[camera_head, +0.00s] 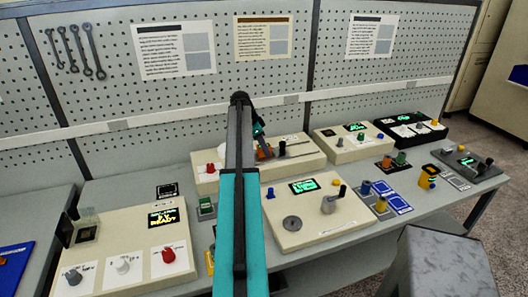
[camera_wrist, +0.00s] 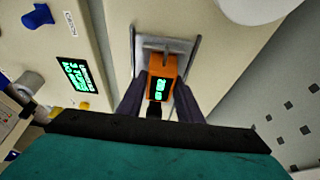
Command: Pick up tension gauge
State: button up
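The tension gauge is a small orange block (camera_wrist: 163,68) with a green lit display on its face, seen in the wrist view. It sits at a grey metal holder (camera_wrist: 192,52) on a cream surface. In the head view a bit of orange (camera_head: 264,153) shows beside the end of my arm. My gripper (camera_wrist: 163,80) has one dark finger on each side of the gauge, with the tips very close to its sides. Whether they press on it cannot be told. In the head view my arm hides most of the gripper.
A pegboard (camera_head: 250,85) with papers and wrenches rises behind. Blue mats (camera_head: 397,203) lie at the right.

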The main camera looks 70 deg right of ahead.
grip_shut()
jog(key=shift+r, duration=0.15)
jog(key=shift+r+b, duration=0.95)
jog(key=shift+r, duration=0.45)
jog(key=shift+s+a+r, duration=0.15)
jog(key=shift+s, duration=0.05)
jog(key=s+a+b, duration=0.2)
jog(key=s+a, duration=0.2)
jog(key=s, duration=0.2)
jog(key=s+a+r+b, duration=0.1)
jog(key=s+a+b, duration=0.1)
jog(key=s+a, duration=0.2)
jog(key=s, duration=0.3)
jog(key=shift+a+r, duration=0.3)
